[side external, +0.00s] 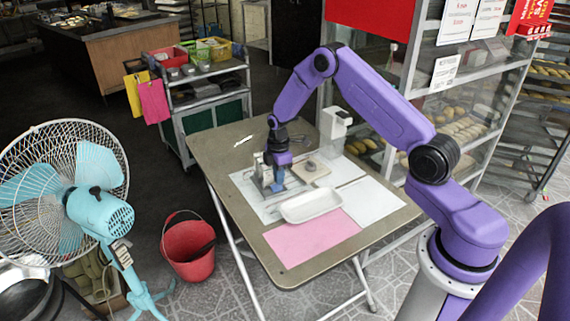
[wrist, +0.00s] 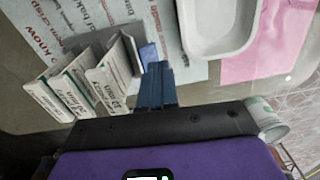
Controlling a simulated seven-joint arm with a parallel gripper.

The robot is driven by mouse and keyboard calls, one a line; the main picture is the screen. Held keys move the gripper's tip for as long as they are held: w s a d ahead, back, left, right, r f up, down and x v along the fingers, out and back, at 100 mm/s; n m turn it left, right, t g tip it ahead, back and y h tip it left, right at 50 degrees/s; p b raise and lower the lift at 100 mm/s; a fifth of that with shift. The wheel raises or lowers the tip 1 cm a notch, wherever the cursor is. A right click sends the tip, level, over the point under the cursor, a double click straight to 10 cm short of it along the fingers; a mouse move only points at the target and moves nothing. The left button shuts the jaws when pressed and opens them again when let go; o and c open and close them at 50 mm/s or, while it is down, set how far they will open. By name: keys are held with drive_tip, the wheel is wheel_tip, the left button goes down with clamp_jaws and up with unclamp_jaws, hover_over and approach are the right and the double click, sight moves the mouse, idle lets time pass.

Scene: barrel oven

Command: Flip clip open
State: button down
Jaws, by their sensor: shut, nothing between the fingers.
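My gripper (side external: 278,184) is low over the table's left-middle part, pointing down. In the wrist view its dark blue fingers (wrist: 157,80) are together and empty. A pale grey fixture (side external: 264,172) with upright parts stands right beside the gripper. In the wrist view this fixture (wrist: 90,77) shows as several upright plates with printed labels, left of the fingers. A small blue piece (wrist: 149,53) lies just beyond the fingertips, near the nearest plate. I cannot tell which part is the clip, whether it is open, or whether the fingers touch it.
A white tray (side external: 311,205) lies right of the gripper, and a pink sheet (side external: 312,238) in front. A beige board (side external: 306,170) and a white upright device (side external: 334,126) stand behind. A fan (side external: 95,205) and a red bucket (side external: 188,248) stand on the floor left of the table (side external: 222,149).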

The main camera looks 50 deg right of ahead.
drive_tip(key=s+a+r, duration=0.2)
drive_tip(key=s+r, duration=0.3)
drive_tip(key=r, duration=0.5)
drive_tip(key=shift+s+a, duration=0.15)
drive_tip(key=s+a+r, duration=0.9)
drive_tip(key=s+a, duration=0.3)
drive_tip(key=a, duration=0.1)
drive_tip(key=s+r, duration=0.2)
drive_tip(key=s, duration=0.8)
drive_tip(key=s+r, duration=0.2)
drive_tip(key=s, duration=0.9)
drive_tip(key=shift+s+d+r+m, duration=0.15)
drive_tip(key=shift+r+m, duration=0.1)
drive_tip(key=shift+m, duration=0.15)
